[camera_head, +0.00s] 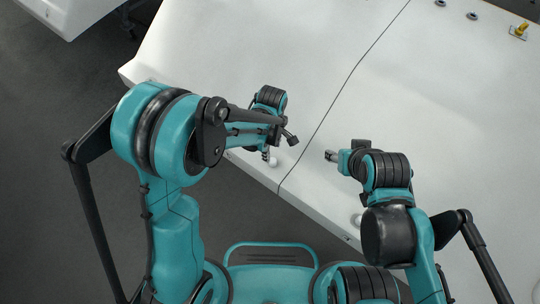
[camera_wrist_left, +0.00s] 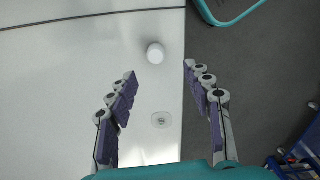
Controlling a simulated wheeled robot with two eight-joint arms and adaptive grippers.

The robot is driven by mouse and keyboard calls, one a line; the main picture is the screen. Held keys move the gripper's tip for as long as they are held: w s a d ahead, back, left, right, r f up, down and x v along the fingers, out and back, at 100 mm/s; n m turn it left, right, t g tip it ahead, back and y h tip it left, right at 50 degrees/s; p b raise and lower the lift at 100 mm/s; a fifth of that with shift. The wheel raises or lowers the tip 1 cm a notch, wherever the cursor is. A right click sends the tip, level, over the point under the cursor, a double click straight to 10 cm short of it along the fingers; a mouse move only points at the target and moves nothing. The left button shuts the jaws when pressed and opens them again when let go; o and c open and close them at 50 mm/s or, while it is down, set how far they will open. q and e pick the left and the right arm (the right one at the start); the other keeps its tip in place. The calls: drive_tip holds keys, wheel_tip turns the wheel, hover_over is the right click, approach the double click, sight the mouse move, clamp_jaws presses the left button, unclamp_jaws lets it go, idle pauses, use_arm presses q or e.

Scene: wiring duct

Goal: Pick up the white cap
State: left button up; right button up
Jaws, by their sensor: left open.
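The white cap (camera_wrist_left: 155,53) is a small round white piece on the white surface, near its edge with the dark floor. It also shows in the head view (camera_head: 273,162), just below my left gripper (camera_head: 268,153). In the left wrist view my left gripper (camera_wrist_left: 159,69) is open, with its fingers spread wide and nothing between them. The cap shows just beyond the fingertips, roughly midway between them; the height gap is unclear. My right gripper (camera_head: 331,156) is over the surface to the right of the cap, too small to read.
The white surface (camera_head: 410,110) is broad and mostly clear, with a thin dark seam (camera_head: 330,108) across it. A round recessed fitting (camera_wrist_left: 161,120) lies near the edge. A brass-coloured fitting (camera_head: 521,30) is at the far right. Blue items (camera_wrist_left: 300,155) stand on the floor.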

sight(273, 160)
use_arm(q)
drive_tip(key=shift+d+f, duration=0.15)
drive_tip(key=shift+f, duration=0.3)
wheel_tip(273, 160, down, 3)
drive_tip(key=shift+r+b, duration=0.15)
drive_tip(key=shift+b, duration=0.55)
drive_tip(key=f, duration=0.1)
drive_tip(key=f+b, duration=0.1)
drive_tip(key=f, duration=0.1)
drive_tip(key=f+b, duration=0.1)
drive_tip(key=f, duration=0.1)
drive_tip(key=shift+w, duration=0.4)
drive_tip(key=shift+r, duration=0.15)
drive_tip(key=c, duration=0.9)
